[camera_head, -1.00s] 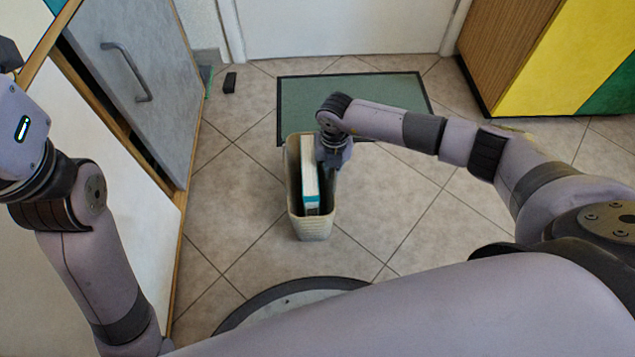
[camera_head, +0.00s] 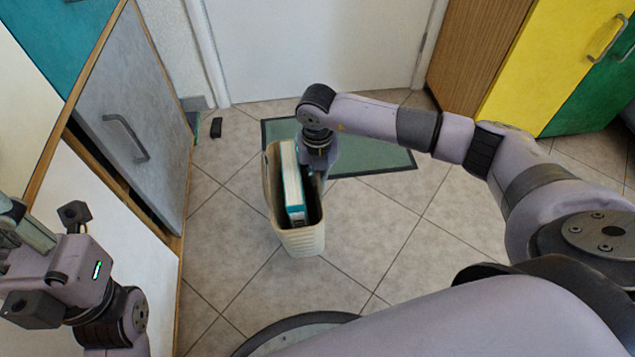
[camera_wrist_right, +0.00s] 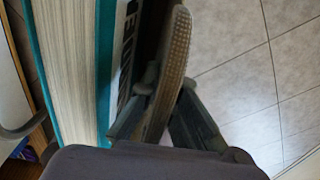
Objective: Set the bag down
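The bag (camera_head: 303,241) is a beige, open-topped, upright holder in the middle of the head view. A book with white pages and a teal cover (camera_head: 291,183) stands inside it. My right gripper (camera_head: 315,170) is at the bag's right rim. In the right wrist view, its two fingers (camera_wrist_right: 160,120) are closed on either side of the woven bag rim (camera_wrist_right: 174,65), with the book just left. I cannot tell whether the bag's base touches the floor. My left gripper (camera_head: 25,250) is at the left edge, away from the bag; its fingertips are not clear.
A grey cabinet door with a handle (camera_head: 127,140) stands at left. A green mat (camera_head: 370,162) lies behind the bag, before a white door (camera_head: 315,45). Yellow and green cabinets (camera_head: 545,60) stand at right. Tiled floor (camera_head: 385,225) around the bag is clear.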

